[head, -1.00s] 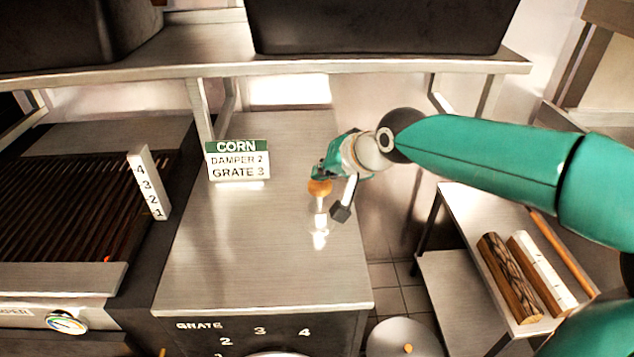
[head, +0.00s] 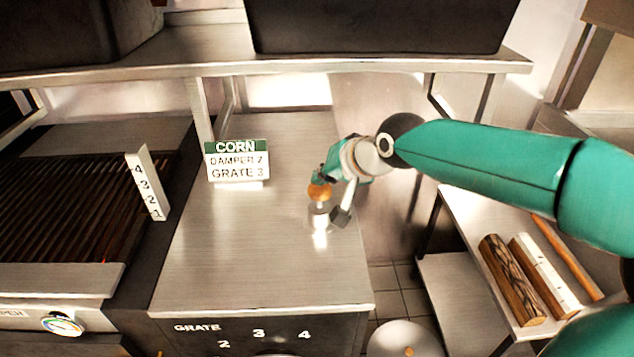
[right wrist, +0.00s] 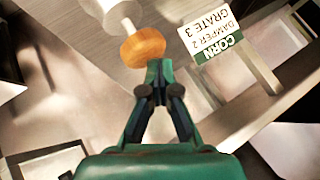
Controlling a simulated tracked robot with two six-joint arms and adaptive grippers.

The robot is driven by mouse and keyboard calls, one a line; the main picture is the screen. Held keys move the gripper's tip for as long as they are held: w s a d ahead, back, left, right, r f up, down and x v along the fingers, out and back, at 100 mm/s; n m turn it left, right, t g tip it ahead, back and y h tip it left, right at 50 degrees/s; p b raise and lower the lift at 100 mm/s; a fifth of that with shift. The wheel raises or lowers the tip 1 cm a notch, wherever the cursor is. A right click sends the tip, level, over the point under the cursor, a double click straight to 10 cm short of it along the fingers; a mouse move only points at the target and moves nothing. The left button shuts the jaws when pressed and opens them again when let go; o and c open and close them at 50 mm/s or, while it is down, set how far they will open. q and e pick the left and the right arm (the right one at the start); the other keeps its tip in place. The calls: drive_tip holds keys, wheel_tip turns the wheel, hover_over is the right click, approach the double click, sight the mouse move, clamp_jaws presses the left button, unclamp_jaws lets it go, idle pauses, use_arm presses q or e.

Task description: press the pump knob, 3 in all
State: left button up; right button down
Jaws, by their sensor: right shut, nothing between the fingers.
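The pump knob is a round orange-brown knob (head: 319,192) on a pale stem, standing over the steel counter (head: 230,250). In the right wrist view the knob (right wrist: 143,47) is just beyond my fingertips, with the white pump body (right wrist: 115,12) behind it. My right gripper (head: 322,178) comes in from the right and is shut and empty. Its closed fingertips (right wrist: 158,66) are at the knob's near side, touching or almost touching it. The pump's lower part is pale and washed out by glare. My left gripper is not in view.
A sign (head: 238,162) reading CORN, DAMPER 2, GRATE 3 stands left of the pump. A grill (head: 75,195) with a numbered post (head: 148,184) lies further left. A shelf (head: 290,66) with dark bins runs overhead. A side table (head: 470,215) holds logs at right.

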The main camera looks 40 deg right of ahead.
sight(322, 187)
drive_tip(key=shift+f+b, duration=0.75)
drive_tip(key=shift+f, duration=0.2)
idle(0.4)
drive_tip(key=shift+r, duration=0.1)
drive_tip(key=shift+r+p, duration=1.6)
drive_tip(key=shift+r, duration=0.5)
drive_tip(key=shift+r, duration=0.1)
wheel_tip(322, 187, up, 5)
drive_tip(key=p, duration=0.3)
drive_tip(key=shift+p, duration=0.4)
idle(0.8)
